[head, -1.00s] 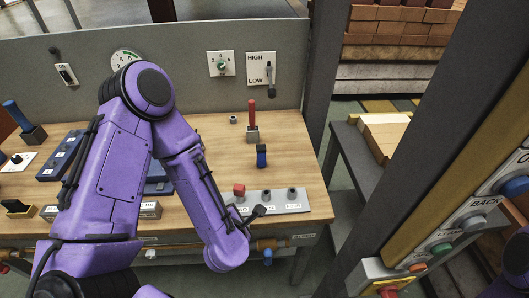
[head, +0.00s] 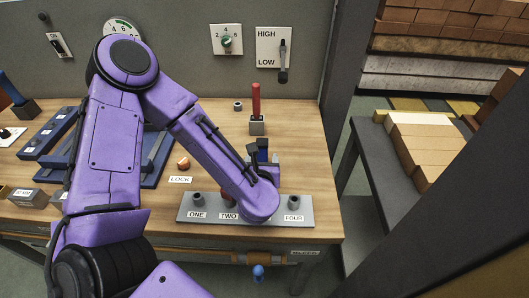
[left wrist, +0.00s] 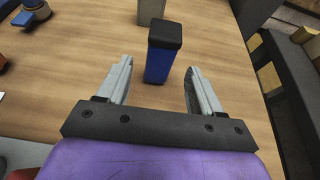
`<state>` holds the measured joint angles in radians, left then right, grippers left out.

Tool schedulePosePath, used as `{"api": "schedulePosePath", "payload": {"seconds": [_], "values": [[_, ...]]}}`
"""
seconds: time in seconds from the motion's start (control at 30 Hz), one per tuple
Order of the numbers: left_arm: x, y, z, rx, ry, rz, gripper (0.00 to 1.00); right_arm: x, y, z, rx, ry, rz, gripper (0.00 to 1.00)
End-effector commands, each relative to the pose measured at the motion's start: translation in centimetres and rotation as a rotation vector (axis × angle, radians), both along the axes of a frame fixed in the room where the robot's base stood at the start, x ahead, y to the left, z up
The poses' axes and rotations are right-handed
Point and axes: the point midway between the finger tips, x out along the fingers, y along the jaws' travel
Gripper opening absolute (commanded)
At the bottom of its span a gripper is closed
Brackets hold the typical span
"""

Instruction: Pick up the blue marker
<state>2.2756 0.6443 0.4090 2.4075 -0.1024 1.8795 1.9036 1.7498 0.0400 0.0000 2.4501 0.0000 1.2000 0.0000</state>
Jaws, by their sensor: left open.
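The blue marker (head: 263,152), a blue block-like body with a black cap, stands upright on the wooden bench. The left wrist view shows it too (left wrist: 157,64), upright between the tips of two grey fingers. My left gripper (left wrist: 158,68) is open, with a visible gap on each side of the marker. In the head view my forearm and wrist partly hide the gripper and the marker's lower part. My right gripper is in neither current view.
A red-handled lever (head: 256,105) on a grey base stands just behind the marker. A grey panel (head: 305,212) with labelled knobs lies in front. An orange knob (head: 183,163) sits at the LOCK label. A dark post (head: 350,75) rises at the right.

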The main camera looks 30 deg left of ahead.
Motion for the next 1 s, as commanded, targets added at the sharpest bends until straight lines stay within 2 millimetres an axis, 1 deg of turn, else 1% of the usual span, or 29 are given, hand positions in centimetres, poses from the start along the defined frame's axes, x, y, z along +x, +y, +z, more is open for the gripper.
{"api": "schedulePosePath", "payload": {"seconds": [0.03,0.17,0.33,0.4,0.5,0.7,0.73,0.77,0.8,0.9,1.0], "values": [[0.7,0.4,0.0,0.000,0.001,0.002,0.66,0.0,0.0,0.6,0.000,0.000,0.000,0.62],[2.0,1.1,-0.6,0.002,0.001,-0.001,0.66,0.0,0.0,1.0,0.000,0.000,0.000,0.62],[4.3,2.8,-0.9,0.005,0.003,0.000,0.66,0.0,0.0,3.0,0.000,0.000,0.000,0.62],[5.2,3.4,-1.6,0.003,0.003,0.000,0.66,0.0,0.0,3.1,0.000,0.000,0.000,0.62],[6.0,3.9,-2.2,0.002,0.003,0.001,0.66,0.0,0.0,3.2,0.000,0.000,0.000,0.62],[6.0,3.9,-2.4,0.002,0.002,0.001,0.66,0.0,0.0,3.1,0.000,0.000,0.000,0.62],[6.0,3.9,-2.4,0.002,0.002,0.001,0.63,0.0,0.0,3.1,0.000,0.000,0.000,0.62],[6.0,3.9,-2.4,0.002,0.002,0.001,0.53,0.0,0.0,3.1,0.000,0.000,0.000,0.62],[6.0,3.9,-2.4,0.002,0.002,0.001,0.40,0.0,0.0,3.1,0.000,0.000,0.000,0.62],[6.0,3.9,-2.4,0.002,0.002,0.001,0.10,0.0,0.0,3.1,0.000,0.000,0.000,0.62],[6.0,3.9,-2.3,0.002,0.001,0.000,0.10,0.0,0.0,3.1,0.000,0.000,0.000,0.62]]}}
